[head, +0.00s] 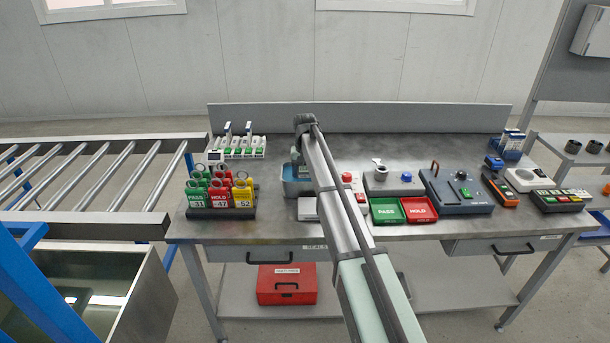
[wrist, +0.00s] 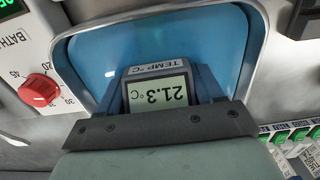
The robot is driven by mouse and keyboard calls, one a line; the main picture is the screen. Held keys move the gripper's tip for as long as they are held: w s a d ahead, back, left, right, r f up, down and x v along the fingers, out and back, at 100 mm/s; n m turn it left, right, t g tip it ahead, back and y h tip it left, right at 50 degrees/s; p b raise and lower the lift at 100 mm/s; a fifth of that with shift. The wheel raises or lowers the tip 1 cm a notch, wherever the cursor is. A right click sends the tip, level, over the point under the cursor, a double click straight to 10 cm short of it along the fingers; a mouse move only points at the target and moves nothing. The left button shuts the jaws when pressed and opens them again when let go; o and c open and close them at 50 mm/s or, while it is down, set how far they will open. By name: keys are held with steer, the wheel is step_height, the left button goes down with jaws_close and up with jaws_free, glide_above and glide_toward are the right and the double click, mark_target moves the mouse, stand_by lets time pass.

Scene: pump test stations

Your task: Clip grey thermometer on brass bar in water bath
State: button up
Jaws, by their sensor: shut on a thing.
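The grey thermometer (wrist: 158,95) shows in the wrist view, with its screen reading 21.3 °C upside down and a "TEMP °C" label. My gripper (wrist: 166,88) is shut on it, one dark finger on each side. The thermometer is over the blue water bath (wrist: 222,40); its lower part is hidden, so I cannot tell its depth. In the head view the bath (head: 289,187) stands left of the table's middle, and my arm hides part of it and most of the gripper. I cannot make out the brass bar in either view.
A bath panel with a red knob (wrist: 39,90) adjoins the bath. Green (head: 387,210) and red (head: 419,209) trays lie right of my arm.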

steer(key=o, duration=1.3)
